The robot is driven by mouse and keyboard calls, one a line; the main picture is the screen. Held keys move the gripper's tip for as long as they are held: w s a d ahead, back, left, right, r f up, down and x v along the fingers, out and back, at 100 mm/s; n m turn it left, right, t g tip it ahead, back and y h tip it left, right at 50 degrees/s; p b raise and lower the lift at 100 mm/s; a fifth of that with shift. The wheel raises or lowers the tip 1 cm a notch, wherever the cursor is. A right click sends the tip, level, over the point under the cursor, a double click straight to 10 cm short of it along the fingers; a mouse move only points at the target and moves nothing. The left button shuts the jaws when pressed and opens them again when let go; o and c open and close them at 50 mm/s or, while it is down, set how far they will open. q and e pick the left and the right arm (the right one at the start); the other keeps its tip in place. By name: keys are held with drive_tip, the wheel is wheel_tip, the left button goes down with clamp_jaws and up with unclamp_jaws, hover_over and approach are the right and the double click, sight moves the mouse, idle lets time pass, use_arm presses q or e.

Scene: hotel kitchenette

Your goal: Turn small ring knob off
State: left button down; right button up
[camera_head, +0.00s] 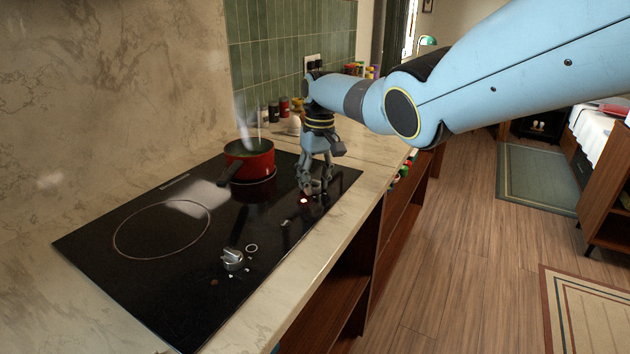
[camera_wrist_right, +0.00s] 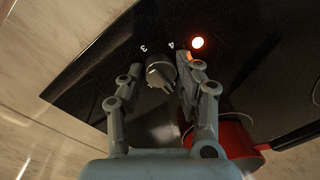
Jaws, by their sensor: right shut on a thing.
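My right gripper (camera_head: 316,186) points down at the hob's right end, its fingers shut on the small ring knob. In the right wrist view the grey knob (camera_wrist_right: 158,76) sits between the two fingers, with the marks 3 and 4 printed beside it. In the head view the fingers mostly hide this knob. A red-orange light (camera_head: 304,201) glows on the glass beside it and shows bright in the right wrist view (camera_wrist_right: 198,42). My left gripper is not in view.
A red pot (camera_head: 250,163) with steam above it stands on the hob behind the gripper. A second silver knob (camera_head: 233,260) sits nearer the front, by the large empty ring (camera_head: 161,230). Jars (camera_head: 284,107) stand along the back. The counter edge runs along the right.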

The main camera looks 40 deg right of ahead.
idle(0.3)
drive_tip(key=o, duration=1.1)
drive_tip(key=shift+o, duration=0.2)
wheel_tip(320, 180, up, 12)
drive_tip(key=shift+d, duration=0.45)
drive_tip(key=shift+s, duration=0.15)
